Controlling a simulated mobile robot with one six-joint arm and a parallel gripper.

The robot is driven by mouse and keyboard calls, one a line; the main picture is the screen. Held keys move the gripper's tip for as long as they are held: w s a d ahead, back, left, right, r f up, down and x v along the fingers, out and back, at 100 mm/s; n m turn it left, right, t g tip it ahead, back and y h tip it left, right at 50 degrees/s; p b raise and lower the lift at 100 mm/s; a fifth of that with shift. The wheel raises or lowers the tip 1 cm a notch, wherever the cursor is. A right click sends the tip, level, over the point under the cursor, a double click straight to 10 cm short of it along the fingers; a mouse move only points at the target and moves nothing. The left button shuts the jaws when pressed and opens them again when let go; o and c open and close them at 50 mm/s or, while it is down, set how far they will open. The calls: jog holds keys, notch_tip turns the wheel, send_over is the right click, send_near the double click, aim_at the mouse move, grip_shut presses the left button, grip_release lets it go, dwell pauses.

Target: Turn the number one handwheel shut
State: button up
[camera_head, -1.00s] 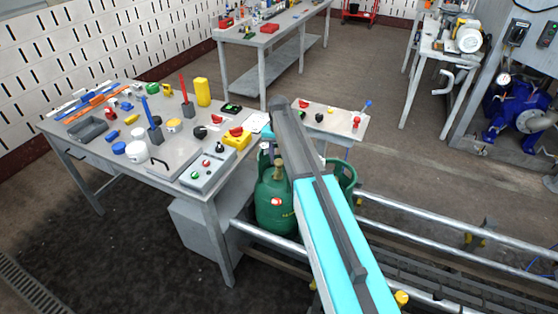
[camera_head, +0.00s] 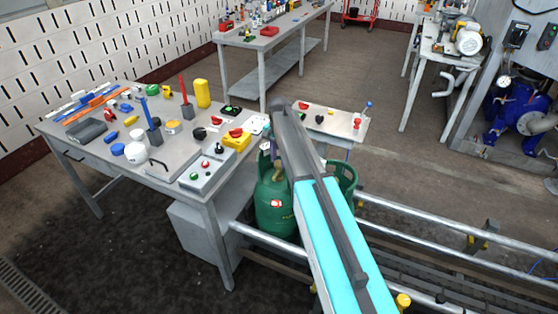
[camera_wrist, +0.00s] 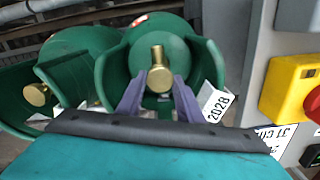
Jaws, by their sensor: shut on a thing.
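Green gas cylinders with collar guards stand together; the front one (camera_head: 272,208) shows in the head view beside my arm, and another is partly hidden behind it. In the wrist view my gripper (camera_wrist: 158,90) is inside the collar of the nearer cylinder (camera_wrist: 110,85). Its two purple-grey fingers stand on either side of the brass valve (camera_wrist: 158,72), closed on its handwheel, which is mostly hidden. A second brass valve (camera_wrist: 37,94) sits in the cylinder to the left. No number one marking is readable. The fingertips are hidden in the head view.
A grey workbench (camera_head: 205,215) with many small parts stands close on the left. A small side table (camera_head: 340,118) is behind my arm. Conveyor rails (camera_head: 450,233) run to the right. In the wrist view, a grey box with a yellow and red switch (camera_wrist: 290,85) is close on the right.

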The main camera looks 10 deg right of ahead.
aim_at(279, 163)
dwell(0.3)
jog(key=o, duration=1.1)
jog(key=shift+c, duration=0.2)
jog(key=shift+r, duration=0.1)
notch_tip(279, 163, up, 14)
jog(key=b, duration=0.2)
jog(key=shift+f+b, duration=0.2)
jog(key=shift+b, duration=0.2)
jog(key=shift+s, duration=0.1)
